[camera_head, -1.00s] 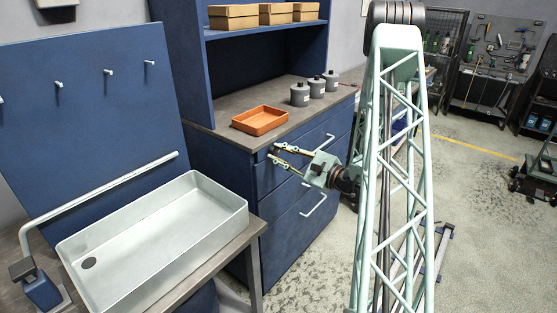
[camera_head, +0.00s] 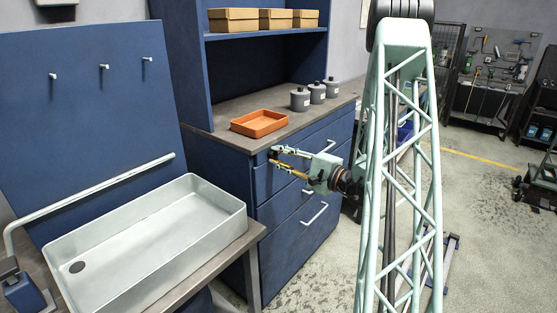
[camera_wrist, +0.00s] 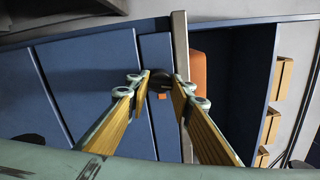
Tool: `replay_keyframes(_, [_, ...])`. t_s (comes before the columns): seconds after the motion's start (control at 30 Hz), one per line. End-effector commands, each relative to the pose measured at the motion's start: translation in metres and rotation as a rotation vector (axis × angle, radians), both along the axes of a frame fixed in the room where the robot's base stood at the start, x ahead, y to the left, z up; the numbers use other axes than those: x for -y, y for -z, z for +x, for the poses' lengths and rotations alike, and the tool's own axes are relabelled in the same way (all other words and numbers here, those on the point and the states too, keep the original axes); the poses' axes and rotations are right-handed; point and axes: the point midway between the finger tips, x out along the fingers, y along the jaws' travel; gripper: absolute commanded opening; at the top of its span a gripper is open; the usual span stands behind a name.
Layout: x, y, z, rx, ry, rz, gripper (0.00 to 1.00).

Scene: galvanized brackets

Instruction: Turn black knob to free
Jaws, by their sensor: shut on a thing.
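The black knob (camera_wrist: 159,82) is a small dark round shape on the blue cabinet front, just below the worktop edge. In the wrist view it sits between the tips of my gripper (camera_wrist: 156,91), whose two long yellow-lined fingers are closed on its sides. In the head view my gripper (camera_head: 274,157) reaches left to the upper left corner of the cabinet front (camera_head: 288,222). The knob is mostly hidden by the fingertips there. Its markings and angle cannot be read in either view.
The worktop above carries an orange tray (camera_head: 259,123) and several grey canisters (camera_head: 300,99). Drawer handles (camera_head: 314,213) stick out below my gripper. A white sink (camera_head: 150,240) stands at left. Cardboard boxes (camera_head: 233,20) rest on the shelf. Open floor lies to the right.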

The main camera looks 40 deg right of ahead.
Motion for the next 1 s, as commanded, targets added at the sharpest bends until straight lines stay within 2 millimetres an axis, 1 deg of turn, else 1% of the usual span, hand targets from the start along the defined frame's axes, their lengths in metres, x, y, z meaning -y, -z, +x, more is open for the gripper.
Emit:
replay_keyframes(0.2, [-0.0002,0.0,-0.0001,0.022,0.0,-0.139,0.1])
replay_keyframes(0.4, [-0.0002,-0.0001,-0.0001,0.038,0.0,-0.225,0.1])
replay_keyframes(0.63, [-0.0001,-0.0001,-0.0001,0.045,0.0,-0.268,0.1])
replay_keyframes(1.0, [-0.0001,-0.0001,-0.0001,0.046,0.0,-0.273,0.1])
